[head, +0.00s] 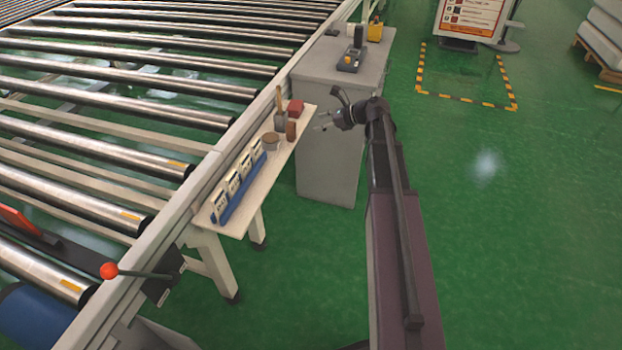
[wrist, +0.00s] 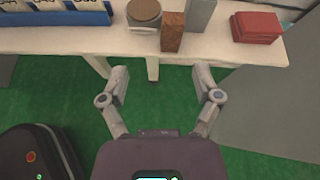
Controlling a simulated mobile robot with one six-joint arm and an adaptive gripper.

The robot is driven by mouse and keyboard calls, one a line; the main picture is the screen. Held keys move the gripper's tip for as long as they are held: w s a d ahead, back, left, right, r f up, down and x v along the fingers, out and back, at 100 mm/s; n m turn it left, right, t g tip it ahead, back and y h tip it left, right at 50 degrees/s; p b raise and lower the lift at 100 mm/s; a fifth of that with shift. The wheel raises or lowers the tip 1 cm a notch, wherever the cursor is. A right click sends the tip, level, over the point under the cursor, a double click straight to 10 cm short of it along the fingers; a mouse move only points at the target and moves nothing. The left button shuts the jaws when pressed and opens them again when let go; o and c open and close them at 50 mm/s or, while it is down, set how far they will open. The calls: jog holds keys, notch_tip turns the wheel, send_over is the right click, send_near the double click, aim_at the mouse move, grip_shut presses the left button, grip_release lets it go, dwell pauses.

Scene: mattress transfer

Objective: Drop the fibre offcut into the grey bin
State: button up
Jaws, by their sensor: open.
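A brown upright block, which looks like the fibre offcut (head: 291,131), stands on the narrow shelf; it also shows in the wrist view (wrist: 172,34). Left of it is a round container (head: 270,142) with a greyish wall and brown top (wrist: 144,12). Behind the block is a small grey holder (head: 280,121) with a wooden stick upright in it; its grey side shows in the wrist view (wrist: 200,14). I cannot tell which one is the grey bin. My gripper (head: 321,121) is open and empty, in front of the shelf edge, with its fingers (wrist: 160,78) apart and short of the block.
A red block (head: 295,108) lies on the shelf (head: 238,217) to the right. A blue rack with several cards (head: 238,189) fills the left end. A grey cabinet (head: 328,160) stands beside the shelf. A roller conveyor (head: 100,110) runs behind. Green floor is open at right.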

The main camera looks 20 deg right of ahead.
jog(key=s+a+f+n+g+h, duration=0.2)
jog(key=s+a+f+n+h, duration=0.1)
jog(key=s+n, duration=0.5)
jog(key=s+a+f+n+g+h, duration=0.2)
jog(key=s+a+f+n+h, duration=0.2)
jog(key=s+n, duration=0.4)
jog(key=s+a+f+n+g+h, duration=0.3)
jog(key=s+a+n, duration=0.2)
jog(key=s+n, duration=0.3)
jog(key=shift+s+a+f+h, duration=0.2)
jog(key=shift+f+h, duration=0.1)
jog(key=shift+h, duration=0.1)
